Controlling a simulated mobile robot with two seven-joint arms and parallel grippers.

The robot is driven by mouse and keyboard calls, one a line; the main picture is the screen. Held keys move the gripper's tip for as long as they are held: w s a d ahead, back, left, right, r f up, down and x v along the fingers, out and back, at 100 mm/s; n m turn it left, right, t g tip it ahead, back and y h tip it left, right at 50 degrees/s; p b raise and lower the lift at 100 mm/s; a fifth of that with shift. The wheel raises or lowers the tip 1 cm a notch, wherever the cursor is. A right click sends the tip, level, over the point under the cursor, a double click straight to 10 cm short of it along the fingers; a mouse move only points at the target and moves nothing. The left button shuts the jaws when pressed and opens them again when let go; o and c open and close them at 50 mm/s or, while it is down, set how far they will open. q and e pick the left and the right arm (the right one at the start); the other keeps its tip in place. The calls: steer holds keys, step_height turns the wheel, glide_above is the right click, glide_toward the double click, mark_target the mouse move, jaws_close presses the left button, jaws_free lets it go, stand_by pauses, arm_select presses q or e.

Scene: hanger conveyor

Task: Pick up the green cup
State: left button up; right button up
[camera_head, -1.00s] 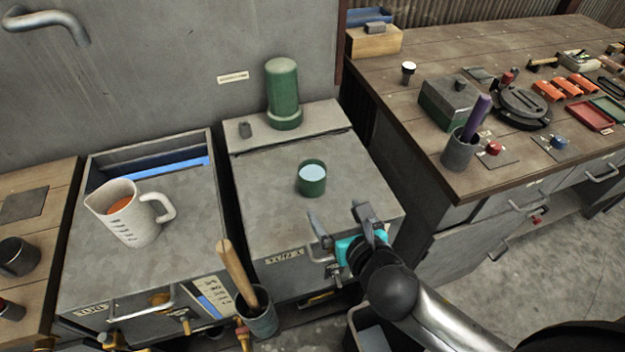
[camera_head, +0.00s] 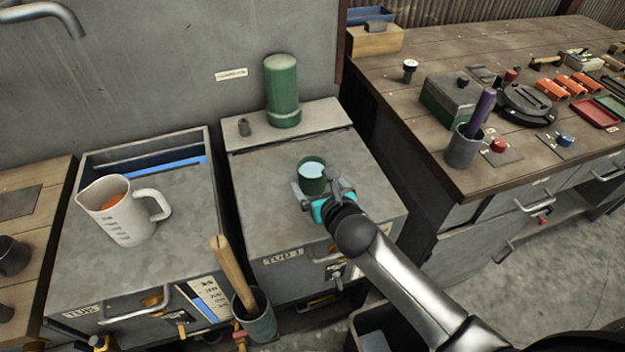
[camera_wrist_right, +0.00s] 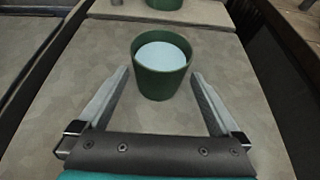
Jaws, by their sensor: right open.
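The green cup (camera_head: 312,172) stands upright on the grey metal cabinet top (camera_head: 262,215), with pale liquid or a light inside showing in it. My right gripper (camera_head: 314,188) is open at the near side of the cup. In the right wrist view the cup (camera_wrist_right: 161,72) sits upright between and just beyond the two fingertips (camera_wrist_right: 160,77), with a gap on each side. The near part of the cup is partly hidden by my gripper in the head view. My left gripper is not in view.
A green cylinder (camera_head: 282,90) stands behind the cup on the raised back ledge. A white measuring jug (camera_head: 122,212) stands on the left cabinet. A pot with a wooden handle (camera_head: 257,318) is in front. A cluttered wooden workbench (camera_head: 455,95) is at the right.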

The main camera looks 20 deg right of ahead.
mark_target(309, 174)
steer(key=x, duration=0.3)
steer(key=shift+w+b, duration=0.15)
steer(key=shift+b, duration=0.25)
steer(key=c, duration=1.4)
steer(key=shift+c, duration=0.2)
